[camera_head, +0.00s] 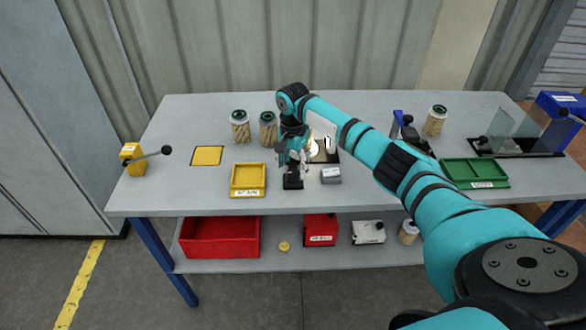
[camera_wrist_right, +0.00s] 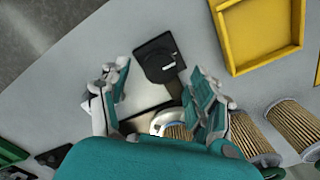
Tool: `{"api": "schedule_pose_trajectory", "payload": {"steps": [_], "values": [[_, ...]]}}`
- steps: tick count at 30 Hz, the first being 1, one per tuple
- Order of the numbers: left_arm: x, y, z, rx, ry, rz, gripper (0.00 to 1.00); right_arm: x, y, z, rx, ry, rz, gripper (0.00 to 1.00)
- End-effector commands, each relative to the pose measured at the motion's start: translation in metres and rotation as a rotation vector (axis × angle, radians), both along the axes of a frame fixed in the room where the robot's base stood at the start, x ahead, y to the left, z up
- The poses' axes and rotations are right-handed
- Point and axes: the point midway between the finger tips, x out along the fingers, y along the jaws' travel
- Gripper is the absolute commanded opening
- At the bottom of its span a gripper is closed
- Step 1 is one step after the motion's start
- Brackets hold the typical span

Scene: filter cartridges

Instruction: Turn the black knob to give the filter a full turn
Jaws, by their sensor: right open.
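A black fixture (camera_head: 293,183) with a flat plate and a rounded part stands at the middle of the table; it also shows in the right wrist view (camera_wrist_right: 153,49). I cannot tell whether its rounded part is the knob. My right gripper (camera_head: 293,160) is open above it, pointing down; in the right wrist view its fingers (camera_wrist_right: 160,72) are spread on either side, with nothing between them held. A pleated filter with a pale ring (camera_wrist_right: 168,122) stands just behind, partly hidden by my gripper. My left gripper is not in view.
Pleated filter cartridges (camera_head: 240,128) (camera_head: 268,130) stand behind left. A yellow tray (camera_head: 248,194), a grey block (camera_head: 331,176) and a green tray (camera_head: 474,186) lie around. A yellow box (camera_head: 132,160) with a black-balled lever stands far left. The front left table is clear.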

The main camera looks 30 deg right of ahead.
Motion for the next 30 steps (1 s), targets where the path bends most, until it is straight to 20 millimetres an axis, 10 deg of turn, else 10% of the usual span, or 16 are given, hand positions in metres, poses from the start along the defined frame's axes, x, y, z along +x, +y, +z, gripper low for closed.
{"api": "schedule_pose_trajectory", "payload": {"steps": [16, 30], "values": [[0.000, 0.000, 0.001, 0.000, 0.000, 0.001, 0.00, 0.000, 0.000, -0.023, 0.000, -0.001, 0.000, 0.61], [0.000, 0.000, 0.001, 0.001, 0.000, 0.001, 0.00, 0.000, 0.000, -0.023, 0.000, -0.001, 0.000, 0.07]]}}
